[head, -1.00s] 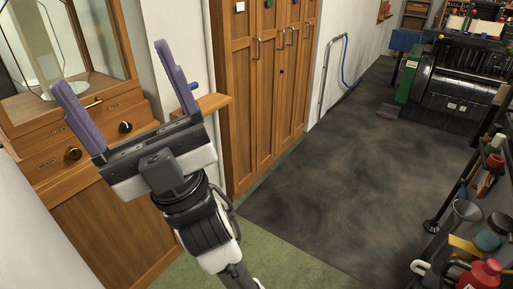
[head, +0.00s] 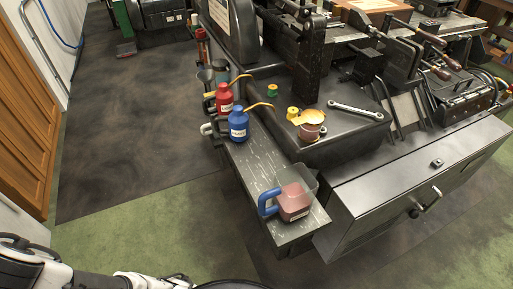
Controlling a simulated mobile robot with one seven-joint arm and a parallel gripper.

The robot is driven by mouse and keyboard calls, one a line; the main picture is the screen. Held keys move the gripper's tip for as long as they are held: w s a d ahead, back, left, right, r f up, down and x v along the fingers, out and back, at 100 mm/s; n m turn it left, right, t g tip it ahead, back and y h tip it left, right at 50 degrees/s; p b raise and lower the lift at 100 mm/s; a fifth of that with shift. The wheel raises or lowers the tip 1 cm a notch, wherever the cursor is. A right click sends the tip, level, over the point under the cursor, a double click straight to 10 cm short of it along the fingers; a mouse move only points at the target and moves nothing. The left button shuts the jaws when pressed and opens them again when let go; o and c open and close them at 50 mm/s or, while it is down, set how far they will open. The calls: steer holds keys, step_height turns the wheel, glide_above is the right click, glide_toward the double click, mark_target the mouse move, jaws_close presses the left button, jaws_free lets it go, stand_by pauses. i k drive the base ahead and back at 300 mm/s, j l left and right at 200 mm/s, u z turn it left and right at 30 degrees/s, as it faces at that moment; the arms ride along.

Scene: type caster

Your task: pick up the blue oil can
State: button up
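The blue oil can (head: 238,127) stands upright on a narrow grey side shelf (head: 250,165) of the machine. Its thin yellow spout points up and to the right, and a pale label is on its front. A red oil can (head: 224,97) with a similar spout stands just behind it, to the left. My gripper is out of the picture; only part of my arm shows at the bottom left, well apart from the blue can.
A pinkish jug with a blue handle (head: 293,203) sits at the shelf's near end. A wrench (head: 355,111) and a yellow-topped cup (head: 310,130) lie on the dark machine top to the right. Dark mat (head: 140,140) and green floor are clear on the left.

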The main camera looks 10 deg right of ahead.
mark_target(238, 130)
steer(key=k+l+z, duration=0.15)
steer(key=k, duration=0.25)
steer(key=j+z, duration=0.1)
steer(key=z, duration=0.9)
steer(key=j+z, duration=0.15)
steer(key=z, duration=0.8)
steer(key=k+j+z, duration=0.1)
steer(key=z, duration=0.9)
steer(key=k+j+z, duration=0.1)
steer(key=z, duration=0.3)
steer(key=k+z, duration=0.1)
steer(key=z, duration=0.35)
steer(key=k+z, duration=0.15)
steer(key=z, duration=0.25)
steer(key=k+j+z, duration=0.15)
steer(key=k+z, duration=0.5)
steer(key=z, duration=0.15)
steer(key=k+j+z, duration=0.15)
steer(key=k+z, duration=0.3)
steer(key=k, duration=1.15)
steer(key=j+z, duration=0.05)
